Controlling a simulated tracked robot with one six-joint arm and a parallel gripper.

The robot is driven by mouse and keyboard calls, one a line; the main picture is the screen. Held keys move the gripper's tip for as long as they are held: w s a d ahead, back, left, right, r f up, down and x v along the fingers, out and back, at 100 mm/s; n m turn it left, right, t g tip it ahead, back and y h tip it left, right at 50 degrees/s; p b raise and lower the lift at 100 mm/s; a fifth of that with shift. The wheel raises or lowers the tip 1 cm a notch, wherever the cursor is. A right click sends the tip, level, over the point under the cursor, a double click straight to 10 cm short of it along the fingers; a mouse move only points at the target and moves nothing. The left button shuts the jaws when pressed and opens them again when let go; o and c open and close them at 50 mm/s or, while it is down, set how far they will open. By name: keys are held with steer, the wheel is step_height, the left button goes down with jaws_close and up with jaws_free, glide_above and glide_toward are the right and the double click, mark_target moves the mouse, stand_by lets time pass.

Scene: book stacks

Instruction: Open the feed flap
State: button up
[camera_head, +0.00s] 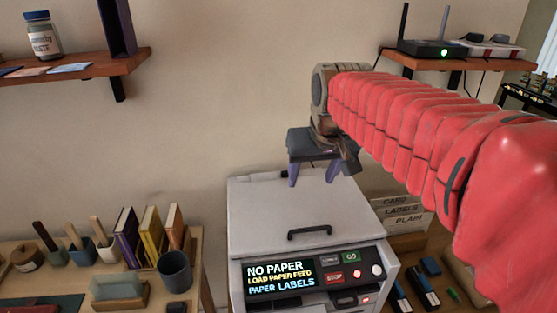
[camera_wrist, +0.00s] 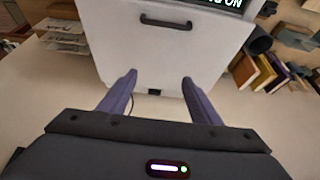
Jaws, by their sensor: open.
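A grey-white printer (camera_head: 282,213) stands between two wooden tables in the head view. A black handle (camera_head: 309,232) sits near the front edge of its flat top lid. The front screen (camera_head: 281,278) reads "NO PAPER, LOAD PAPER FEED, PAPER LABELS". My gripper (camera_head: 311,181) is open and empty, with purple fingers pointing down above the back of the lid. In the wrist view, the printer lid (camera_wrist: 160,60) lies beyond the open fingers (camera_wrist: 158,80), with the handle (camera_wrist: 166,22) farther off. The feed flap is not clearly identifiable; I cannot tell whether it is this lid.
Books (camera_head: 151,234), jars and a dark cup (camera_head: 174,271) stand on the left table. Paper trays marked "CARD", "LABELS" and "PLAIN" (camera_head: 402,211) are to the right. A shelf with a router (camera_head: 430,48) is at upper right. The wall is close behind the printer.

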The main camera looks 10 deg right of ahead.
steer(key=w+f, duration=0.2)
steer(key=w, duration=1.7)
steer(key=shift+g, duration=0.3)
steer(key=shift+f, duration=0.1)
steer(key=x, duration=1.3)
steer(key=shift+w+f, duration=0.25)
steer(key=shift+f, duration=0.05)
steer(key=shift+c, duration=0.5)
steer(key=c, duration=0.9)
